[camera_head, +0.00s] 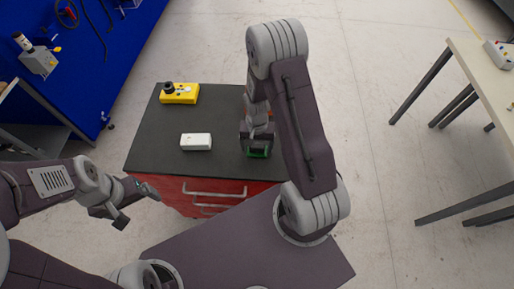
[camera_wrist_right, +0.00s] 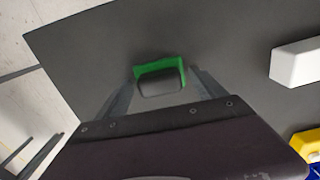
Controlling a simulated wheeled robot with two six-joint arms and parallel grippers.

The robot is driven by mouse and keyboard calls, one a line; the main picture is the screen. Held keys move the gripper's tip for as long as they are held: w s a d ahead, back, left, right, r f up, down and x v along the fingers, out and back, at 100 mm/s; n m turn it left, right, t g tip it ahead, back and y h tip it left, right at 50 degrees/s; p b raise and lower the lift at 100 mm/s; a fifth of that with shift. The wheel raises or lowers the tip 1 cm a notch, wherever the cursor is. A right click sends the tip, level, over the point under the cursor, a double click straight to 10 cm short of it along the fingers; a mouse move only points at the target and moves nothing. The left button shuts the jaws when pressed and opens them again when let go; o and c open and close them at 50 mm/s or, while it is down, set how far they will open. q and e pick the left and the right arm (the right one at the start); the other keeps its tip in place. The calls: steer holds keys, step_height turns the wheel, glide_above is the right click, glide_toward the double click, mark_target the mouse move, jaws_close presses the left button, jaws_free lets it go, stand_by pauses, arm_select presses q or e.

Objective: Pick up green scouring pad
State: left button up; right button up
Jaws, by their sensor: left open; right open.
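The green scouring pad (camera_wrist_right: 158,66) lies on the dark tabletop (camera_wrist_right: 90,45), as seen in the right wrist view. A dark grey block covers its near middle, and I cannot tell whether that block is part of it. In the head view a green edge of the pad (camera_head: 258,155) shows just below my right gripper (camera_head: 257,143). My right gripper (camera_wrist_right: 162,79) is open, with one finger on each side of the pad; I cannot tell whether they touch it. My left gripper (camera_head: 135,206) is open and empty, in front of the cabinet's left side.
A white box (camera_head: 196,142) and a yellow device with a black knob (camera_head: 180,93) stand on the tabletop, left of my right gripper. The red drawer cabinet (camera_head: 172,192) has protruding handles. A pale table (camera_head: 484,75) stands at the right. The tabletop's front left is clear.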

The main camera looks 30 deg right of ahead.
mark_target(257, 145)
steer(key=c, duration=1.2)
steer(key=shift+o, duration=0.2)
steer(key=shift+r, duration=0.5)
step_height(257, 145, up, 3)
steer(key=shift+f+b, duration=0.15)
steer(key=shift+b, duration=0.25)
steer(key=s+a+r+b, duration=0.1)
steer(key=s+r+b, duration=0.4)
steer(key=s, duration=0.6)
step_height(257, 145, up, 2)
steer(key=shift+s+a+r, duration=0.15)
steer(key=shift+s+r, duration=0.05)
steer(key=shift+s, duration=0.15)
steer(key=o, duration=0.3)
steer(key=shift+c, duration=0.7)
